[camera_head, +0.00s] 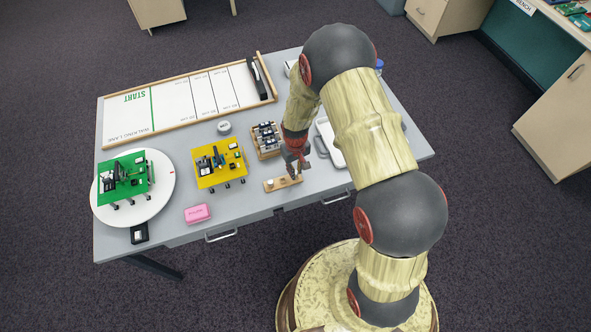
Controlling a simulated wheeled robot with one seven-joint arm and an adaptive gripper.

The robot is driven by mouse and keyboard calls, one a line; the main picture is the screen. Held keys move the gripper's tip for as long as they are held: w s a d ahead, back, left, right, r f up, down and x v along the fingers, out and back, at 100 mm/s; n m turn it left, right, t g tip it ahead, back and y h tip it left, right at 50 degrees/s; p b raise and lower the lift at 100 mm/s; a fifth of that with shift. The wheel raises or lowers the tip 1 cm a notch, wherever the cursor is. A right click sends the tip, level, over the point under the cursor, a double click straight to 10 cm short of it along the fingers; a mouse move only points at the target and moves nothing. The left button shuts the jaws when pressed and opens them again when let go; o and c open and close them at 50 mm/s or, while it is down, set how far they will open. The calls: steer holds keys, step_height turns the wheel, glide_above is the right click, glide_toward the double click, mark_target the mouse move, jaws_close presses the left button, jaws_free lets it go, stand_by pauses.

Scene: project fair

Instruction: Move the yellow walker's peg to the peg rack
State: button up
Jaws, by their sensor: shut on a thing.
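The yellow walker (212,176) stands on the table left of centre, a yellow board with dark parts on top and small dark feet along its front edge. The peg rack, a small low wooden block (282,184), lies near the table's front edge, to the right of the walker. My gripper (296,170) points down just above the right end of the rack. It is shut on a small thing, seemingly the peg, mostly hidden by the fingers. I cannot tell whether the held thing touches the rack.
A wooden tray of small parts (256,154) stands close behind the rack. A green walker (114,190) sits on a white round plate (160,187) at left. A pink block (197,214) lies in front. A framed walking lane (182,118) spans the back. A white tray (327,139) is at right.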

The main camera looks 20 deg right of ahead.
steer(key=shift+f+b, duration=0.45)
steer(key=shift+f, duration=0.15)
stand_by(1.1)
steer(key=o, duration=0.9)
steer(key=shift+o, duration=0.2)
steer(key=shift+r+p, duration=2.4)
steer(key=shift+r, duration=1.35)
